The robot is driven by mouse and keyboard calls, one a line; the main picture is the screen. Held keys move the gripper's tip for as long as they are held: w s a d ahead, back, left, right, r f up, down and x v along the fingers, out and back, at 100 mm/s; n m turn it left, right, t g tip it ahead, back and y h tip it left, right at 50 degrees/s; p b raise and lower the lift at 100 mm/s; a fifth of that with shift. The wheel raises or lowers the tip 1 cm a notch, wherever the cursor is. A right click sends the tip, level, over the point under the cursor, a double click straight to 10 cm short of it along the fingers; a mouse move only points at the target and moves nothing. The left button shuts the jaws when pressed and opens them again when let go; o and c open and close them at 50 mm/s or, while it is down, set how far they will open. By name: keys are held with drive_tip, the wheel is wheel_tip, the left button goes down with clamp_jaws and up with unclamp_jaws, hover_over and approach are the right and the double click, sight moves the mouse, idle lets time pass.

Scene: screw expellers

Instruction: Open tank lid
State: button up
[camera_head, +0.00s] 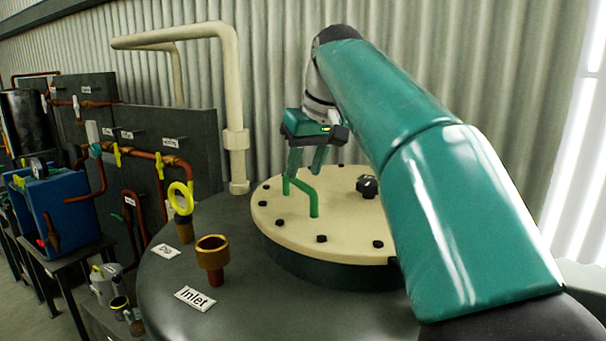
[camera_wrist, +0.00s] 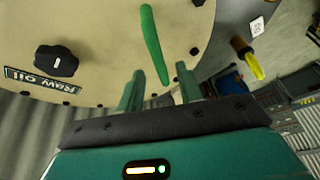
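The tank lid (camera_head: 275,222) is a round cream disc with dark bolts around its rim, lying flat on the dark tank top. A green bar handle (camera_head: 314,199) stands on the lid's left part. A black knob (camera_head: 367,186) sits behind and to the right of it. My gripper (camera_head: 305,172) points down at the far end of the handle. In the wrist view its two fingers (camera_wrist: 160,92) are apart, with the green handle (camera_wrist: 153,45) in line with the gap between them. Whether the fingers touch the handle cannot be told. The lid also shows in the wrist view (camera_wrist: 100,30).
A brass inlet funnel (camera_head: 211,255) and a yellow ring valve (camera_head: 181,200) stand on the tank top left of the lid. A cream pipe (camera_head: 236,100) rises behind. Panels with copper pipes (camera_head: 165,155) and a blue tank (camera_head: 68,205) are at left.

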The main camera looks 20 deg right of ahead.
drive_tip(key=shift+x, duration=1.35)
drive_tip(key=shift+w, duration=0.1)
clamp_jaws()
drive_tip(key=shift+d, duration=0.15)
